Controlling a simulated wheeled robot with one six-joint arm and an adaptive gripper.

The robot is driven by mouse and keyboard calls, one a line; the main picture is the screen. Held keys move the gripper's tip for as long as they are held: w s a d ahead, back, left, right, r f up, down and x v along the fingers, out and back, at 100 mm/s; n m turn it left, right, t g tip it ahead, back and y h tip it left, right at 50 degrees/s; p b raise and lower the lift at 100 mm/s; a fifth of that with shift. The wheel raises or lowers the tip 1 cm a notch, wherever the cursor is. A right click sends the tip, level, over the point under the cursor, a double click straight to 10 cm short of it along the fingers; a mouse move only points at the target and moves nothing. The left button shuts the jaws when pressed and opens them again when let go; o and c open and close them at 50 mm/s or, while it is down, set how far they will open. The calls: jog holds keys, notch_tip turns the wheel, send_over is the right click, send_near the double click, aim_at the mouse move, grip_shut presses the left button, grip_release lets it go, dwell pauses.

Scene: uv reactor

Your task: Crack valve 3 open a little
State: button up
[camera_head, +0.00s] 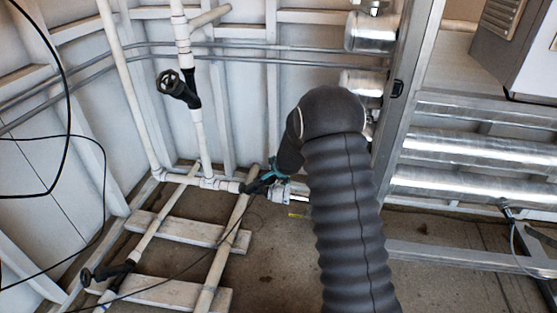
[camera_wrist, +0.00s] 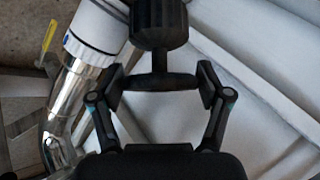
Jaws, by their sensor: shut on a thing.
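A black valve (camera_wrist: 159,28) fills the top middle of the wrist view, with a ribbed knob, a thin neck and a wider flange-like part below. My gripper (camera_wrist: 162,82) has its two fingers at either side of that wider part and is shut on it. In the head view my gripper (camera_head: 270,178) is at the low pipe, right of centre-left, and my arm covers much of this spot. The valve there shows only as a dark piece (camera_head: 254,187). I see no number on any valve, so I cannot tell which is valve 3.
Another black valve (camera_head: 176,88) sits on the upright white pipe, and one (camera_head: 106,272) on the floor pipe at lower left. Cables hang at left.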

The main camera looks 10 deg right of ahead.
jog(key=shift+r+p, duration=0.55)
jog(key=shift+p, duration=0.1)
jog(key=shift+s+f+n+t+p, duration=0.1)
jog(key=shift+f+n+t+p, duration=0.3)
jog(key=shift+n, duration=0.1)
jog(key=shift+f+b, duration=0.1)
jog(key=shift+b, duration=0.35)
jog(key=shift+n+t+y, duration=0.3)
jog(key=shift+n, duration=0.1)
jog(key=n+b, duration=0.1)
jog(key=t+y+b, duration=0.1)
jog(key=shift+s+d+f+n+b, duration=0.15)
jog(key=shift+f+n+b, duration=0.1)
jog(key=shift+n+b, duration=0.15)
jog(key=n+t+y+b, duration=0.2)
jog(key=n+y+b, duration=0.1)
jog(key=n+b, duration=0.1)
jog(key=shift+n+y+b, duration=0.35)
jog(key=shift+n+y, duration=0.05)
jog(key=shift+n, duration=0.3)
jog(key=n+y+b, duration=0.3)
jog(key=n+y, duration=0.1)
jog(key=n, duration=0.1)
jog(key=shift+r+n, duration=0.1)
jog(key=shift+n, duration=0.2)
